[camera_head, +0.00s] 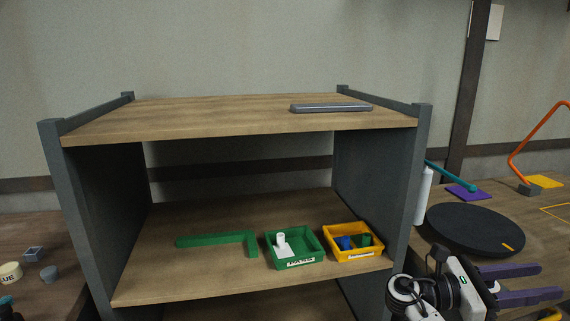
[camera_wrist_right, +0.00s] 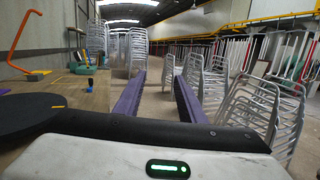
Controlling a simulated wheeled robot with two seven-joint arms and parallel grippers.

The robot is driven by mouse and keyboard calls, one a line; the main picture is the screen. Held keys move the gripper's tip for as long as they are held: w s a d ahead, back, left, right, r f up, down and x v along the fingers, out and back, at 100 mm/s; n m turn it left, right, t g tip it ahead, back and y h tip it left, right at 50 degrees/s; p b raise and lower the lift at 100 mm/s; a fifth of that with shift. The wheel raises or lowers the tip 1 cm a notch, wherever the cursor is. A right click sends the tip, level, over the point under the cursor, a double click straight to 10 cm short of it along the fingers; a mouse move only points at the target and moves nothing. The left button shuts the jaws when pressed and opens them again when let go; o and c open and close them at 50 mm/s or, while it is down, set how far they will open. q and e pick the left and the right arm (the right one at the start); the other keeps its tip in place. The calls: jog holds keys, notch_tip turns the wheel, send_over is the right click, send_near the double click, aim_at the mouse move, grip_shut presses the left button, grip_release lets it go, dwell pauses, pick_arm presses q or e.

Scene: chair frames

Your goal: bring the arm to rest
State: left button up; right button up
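My right gripper (camera_head: 550,280) is at the lower right in the head view, to the right of the shelf unit. Its two purple fingers are apart with nothing between them. In the right wrist view the open fingers (camera_wrist_right: 160,76) point away down a long hall, with clear space between them. My left gripper does not show in either view.
A shelf unit (camera_head: 250,117) stands in the middle, holding a grey bar (camera_head: 331,107), a green L-shaped piece (camera_head: 212,239), a green bin (camera_head: 296,264) and a yellow bin (camera_head: 366,253). A black turntable (camera_head: 470,229) lies on the right bench. Stacked chair frames (camera_wrist_right: 250,105) stand beyond.

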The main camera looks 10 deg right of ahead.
jog(key=s+d+r+m+g+h, duration=0.1)
jog(key=s+d+r+m+g, duration=0.25)
jog(key=d+r, duration=0.4)
jog(key=w+f+n+t+y, duration=0.2)
jog(key=f+n+t, duration=0.2)
jog(key=f+t, duration=0.5)
jog(key=w+f+n+t+y, duration=0.25)
jog(key=f+t, duration=0.25)
jog(key=f, duration=0.9)
jog(key=s+a+f+m+t+y, duration=0.15)
jog(key=a+f+y, duration=0.25)
jog(key=f, duration=0.4)
jog(key=s+a+f+y, duration=0.3)
jog(key=a+f+y, duration=0.15)
jog(key=f, duration=0.35)
jog(key=s+a+f+m+y, duration=0.35)
jog(key=s+a+m, duration=0.2)
jog(key=a, duration=0.45)
jog(key=s+a+f+m+y, duration=0.2)
jog(key=s+a+m+y, duration=0.25)
jog(key=s+a, duration=0.4)
jog(key=w+a+m+t+y, duration=0.1)
jog(key=a+m, duration=0.3)
jog(key=a, duration=0.8)
jog(key=shift+w+a+y, duration=0.3)
jog(key=shift+w+a, duration=0.1)
jog(key=shift+w, duration=0.05)
